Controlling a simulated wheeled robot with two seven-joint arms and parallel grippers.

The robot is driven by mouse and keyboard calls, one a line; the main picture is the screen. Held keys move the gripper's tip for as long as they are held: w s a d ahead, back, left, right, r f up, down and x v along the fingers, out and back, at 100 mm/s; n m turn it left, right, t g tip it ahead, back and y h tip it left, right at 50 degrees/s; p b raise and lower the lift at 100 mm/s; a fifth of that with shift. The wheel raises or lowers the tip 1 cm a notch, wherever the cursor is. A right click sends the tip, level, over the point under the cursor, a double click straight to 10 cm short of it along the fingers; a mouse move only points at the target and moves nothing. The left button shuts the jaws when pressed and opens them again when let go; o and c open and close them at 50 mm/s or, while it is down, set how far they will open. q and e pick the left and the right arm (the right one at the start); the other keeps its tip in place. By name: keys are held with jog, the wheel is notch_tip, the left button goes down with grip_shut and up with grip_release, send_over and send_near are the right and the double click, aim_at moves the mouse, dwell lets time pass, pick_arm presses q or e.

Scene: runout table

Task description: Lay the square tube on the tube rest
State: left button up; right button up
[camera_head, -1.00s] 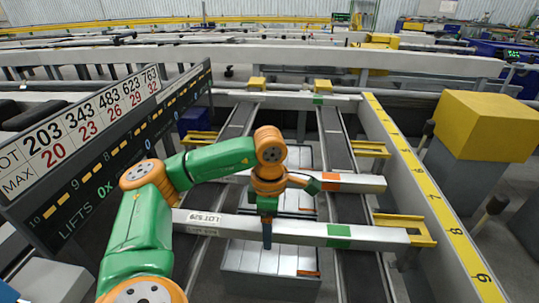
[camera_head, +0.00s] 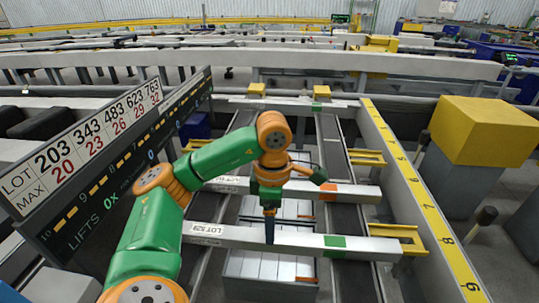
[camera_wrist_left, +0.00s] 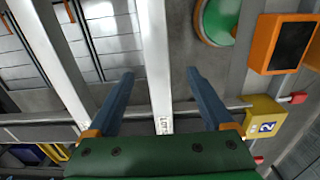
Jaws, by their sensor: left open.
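A long light-grey square tube (camera_head: 290,240) with a green band and a lot label lies crosswise over two dark rails in the head view. A second tube (camera_head: 345,191) with an orange band lies parallel behind it. My left gripper (camera_head: 270,230) points down at the near tube, left of its green band. In the wrist view my left gripper (camera_wrist_left: 158,75) is open, with one finger either side of a tube (camera_wrist_left: 156,45); gaps show on both sides. Another tube (camera_wrist_left: 52,55) runs to the left. I cannot tell which part is the tube rest. My right gripper is out of view.
Yellow brackets (camera_head: 385,233) stand at the tubes' right ends, beside a yellow numbered rail (camera_head: 435,212). A large yellow block (camera_head: 482,130) stands at right. A slanted lot board (camera_head: 110,155) is at left. Grey slats (camera_head: 260,267) lie below the tubes.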

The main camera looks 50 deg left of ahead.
aim_at(298, 244)
pick_arm(q)
jog(key=f, duration=0.7)
jog(key=shift+a+f, duration=0.1)
jog(key=shift+a, duration=0.3)
grip_shut()
dwell(0.8)
